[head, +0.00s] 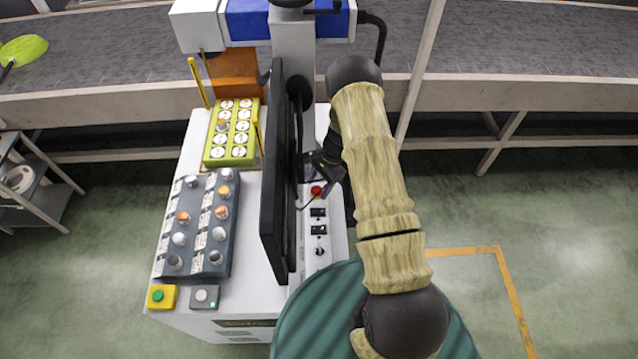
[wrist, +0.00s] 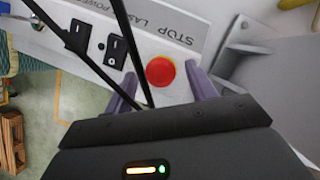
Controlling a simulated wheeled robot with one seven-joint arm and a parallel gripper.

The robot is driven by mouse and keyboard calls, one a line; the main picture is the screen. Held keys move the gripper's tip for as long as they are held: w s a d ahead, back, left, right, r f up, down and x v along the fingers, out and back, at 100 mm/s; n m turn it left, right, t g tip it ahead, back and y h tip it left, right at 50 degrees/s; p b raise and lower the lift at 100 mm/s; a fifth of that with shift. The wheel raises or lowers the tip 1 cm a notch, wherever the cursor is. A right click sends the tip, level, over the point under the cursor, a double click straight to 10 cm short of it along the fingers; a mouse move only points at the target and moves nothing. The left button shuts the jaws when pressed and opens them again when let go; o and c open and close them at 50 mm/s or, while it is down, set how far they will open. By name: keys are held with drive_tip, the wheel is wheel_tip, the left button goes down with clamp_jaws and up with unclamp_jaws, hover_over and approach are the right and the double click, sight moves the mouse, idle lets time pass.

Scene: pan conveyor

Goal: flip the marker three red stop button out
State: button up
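The red stop button (wrist: 160,72) is round and sits on the white panel (wrist: 180,30) next to the word STOP, which reads upside down in the wrist view. In the head view the button (head: 316,190) shows on the right part of the white cabinet, beside the black monitor. My gripper (wrist: 161,76) is open, with one purple finger on each side of the button. In the head view my gripper (head: 318,197) is over the panel and partly hidden by my arm. I cannot tell whether the fingers touch the button.
The black monitor (head: 277,175) stands close to the left of my gripper. Black switches (wrist: 116,51) and a knob line the panel. Thin dark rods (wrist: 131,50) cross the wrist view near the left finger.

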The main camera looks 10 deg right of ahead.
clamp_jaws()
drive_tip(key=shift+w+r, duration=0.1)
drive_tip(key=shift+r, duration=0.8)
drive_tip(key=shift+o, duration=0.6)
unclamp_jaws()
drive_tip(key=shift+r, duration=0.1)
drive_tip(key=b+v, duration=0.4)
drive_tip(key=v, duration=1.3)
drive_tip(key=shift+r+b, duration=0.15)
drive_tip(key=shift+b, duration=0.25)
